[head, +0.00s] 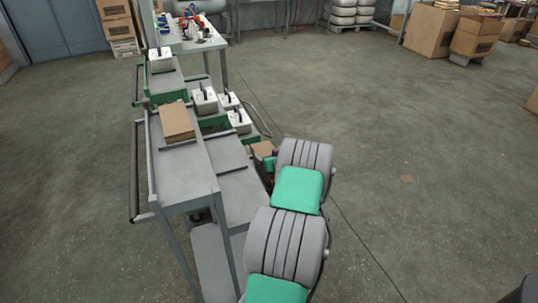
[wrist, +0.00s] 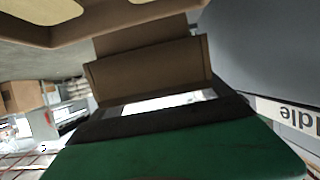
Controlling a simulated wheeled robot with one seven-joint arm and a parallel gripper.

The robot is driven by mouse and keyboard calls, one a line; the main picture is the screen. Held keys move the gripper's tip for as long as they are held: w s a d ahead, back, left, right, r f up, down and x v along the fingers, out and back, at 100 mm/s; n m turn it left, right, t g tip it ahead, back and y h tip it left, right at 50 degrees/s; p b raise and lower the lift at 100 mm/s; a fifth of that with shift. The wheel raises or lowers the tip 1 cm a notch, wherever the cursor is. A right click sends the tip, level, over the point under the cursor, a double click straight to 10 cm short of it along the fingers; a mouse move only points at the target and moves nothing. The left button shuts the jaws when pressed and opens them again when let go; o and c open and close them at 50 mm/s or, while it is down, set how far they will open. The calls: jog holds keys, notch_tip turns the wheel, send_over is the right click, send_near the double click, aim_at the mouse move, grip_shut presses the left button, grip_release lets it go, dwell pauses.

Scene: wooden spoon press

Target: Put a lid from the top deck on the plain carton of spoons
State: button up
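A flat brown cardboard piece (head: 178,121), which looks like a lid or several stacked lids, lies on the grey top deck (head: 185,172) of the cart. My gripper (head: 267,160) is low on the right side of the cart, mostly hidden by my arm. A brown cardboard piece (head: 263,148) shows right by it. In the wrist view, brown cardboard (wrist: 150,70) with a folded edge lies directly before the dark gripper body (wrist: 160,120). The fingertips are hidden, so a grip cannot be confirmed. I cannot pick out the plain carton of spoons with certainty.
Several white machines with dark levers (head: 205,101) stand on green bases beyond the cart. A table with small coloured items (head: 190,38) is behind. Cartons (head: 432,30) stand far right. A panel reading "Idle" (wrist: 300,116) is close by. The floor on the right is open.

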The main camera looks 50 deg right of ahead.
jog(key=shift+o, duration=0.9)
jog(key=shift+r+p, duration=0.35)
jog(key=shift+p, duration=0.05)
jog(key=v, duration=1.1)
jog(key=shift+s+a, duration=0.2)
jog(key=shift+s, duration=0.2)
